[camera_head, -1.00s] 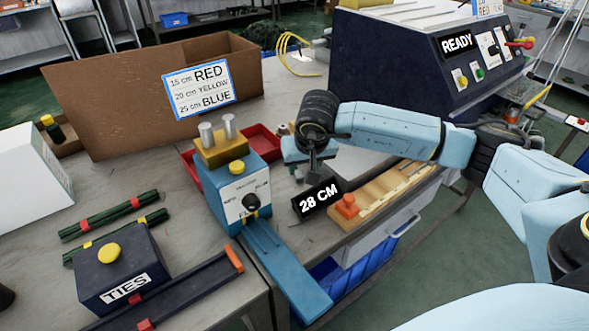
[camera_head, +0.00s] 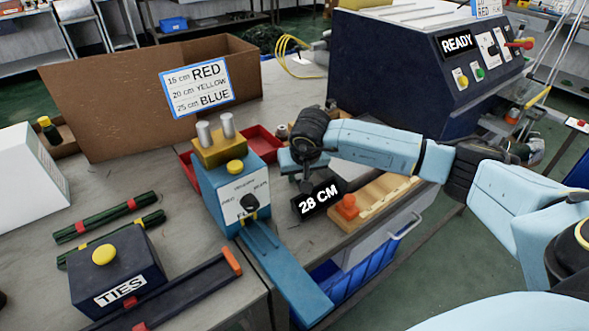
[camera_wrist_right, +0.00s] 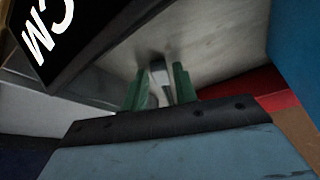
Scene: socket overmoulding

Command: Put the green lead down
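My right gripper (camera_head: 305,184) points down at the table just left of the black 28 CM sign (camera_head: 318,199) and right of the blue press-like device (camera_head: 237,195). Its fingertips are small and dark in the head view. In the right wrist view, two green upright pieces flank a pale grey piece (camera_wrist_right: 159,80) in front of the gripper. I cannot tell whether the green pieces are fingers or parts of a lead. Two green bundles with red and yellow bands lie at left, the upper (camera_head: 104,217) clear and the lower (camera_head: 150,222) partly behind the TIES box. My left gripper is not in view.
The TIES box (camera_head: 118,270) and a dark rail (camera_head: 190,291) stand at front left. A cardboard box (camera_head: 120,115) stands behind, near a red tray (camera_head: 262,139). A wooden fixture (camera_head: 375,203) with an orange block is right of the sign. The READY machine (camera_head: 400,75) is behind.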

